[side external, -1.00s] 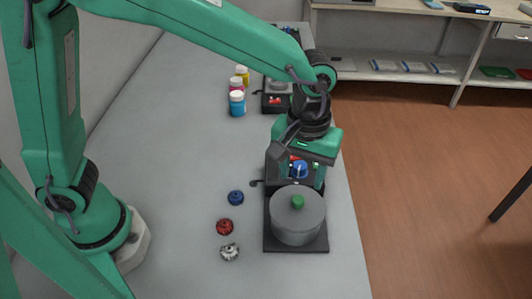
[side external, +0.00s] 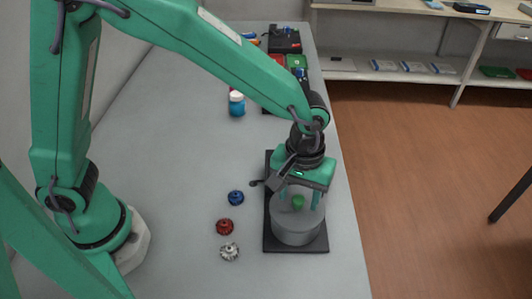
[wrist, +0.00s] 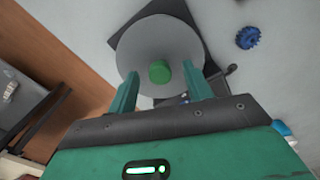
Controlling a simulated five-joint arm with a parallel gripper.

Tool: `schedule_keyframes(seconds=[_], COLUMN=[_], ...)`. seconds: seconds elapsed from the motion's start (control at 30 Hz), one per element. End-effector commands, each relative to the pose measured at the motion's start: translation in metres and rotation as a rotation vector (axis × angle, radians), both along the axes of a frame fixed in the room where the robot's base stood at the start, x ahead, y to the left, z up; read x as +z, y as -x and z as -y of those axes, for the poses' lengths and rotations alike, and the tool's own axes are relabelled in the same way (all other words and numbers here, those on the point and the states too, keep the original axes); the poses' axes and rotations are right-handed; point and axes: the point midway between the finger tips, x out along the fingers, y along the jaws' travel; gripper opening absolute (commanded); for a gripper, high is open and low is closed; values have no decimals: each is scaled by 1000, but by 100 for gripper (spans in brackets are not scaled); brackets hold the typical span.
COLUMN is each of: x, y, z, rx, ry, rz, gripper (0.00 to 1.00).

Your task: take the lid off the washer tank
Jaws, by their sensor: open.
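The washer tank (side external: 298,233) is a grey cylinder standing upright on a black base plate (side external: 318,245) near the table's right edge. Its flat grey lid (wrist: 157,38) is on top, with a green knob (wrist: 160,72) in the middle; the knob also shows in the side view (side external: 298,202). My gripper (wrist: 160,76) is open and points down over the lid. Its two green fingers are apart, one on each side of the knob, with gaps visible in the wrist view. I cannot tell whether the fingertips touch the lid.
A blue gear-like part (side external: 236,197), a red one (side external: 225,227) and a silver one (side external: 229,251) lie left of the tank. A blue bottle (side external: 237,104) and dark devices (side external: 284,40) stand farther back. The table's middle left is clear.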

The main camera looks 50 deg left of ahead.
Motion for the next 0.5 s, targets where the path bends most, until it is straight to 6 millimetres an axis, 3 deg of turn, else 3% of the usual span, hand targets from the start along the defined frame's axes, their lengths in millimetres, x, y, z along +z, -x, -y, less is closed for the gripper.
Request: schedule_keyframes(seconds=[0.5], x=[-1], y=[0], z=[0], rx=[0], ry=[0], rz=[0], gripper=[50])
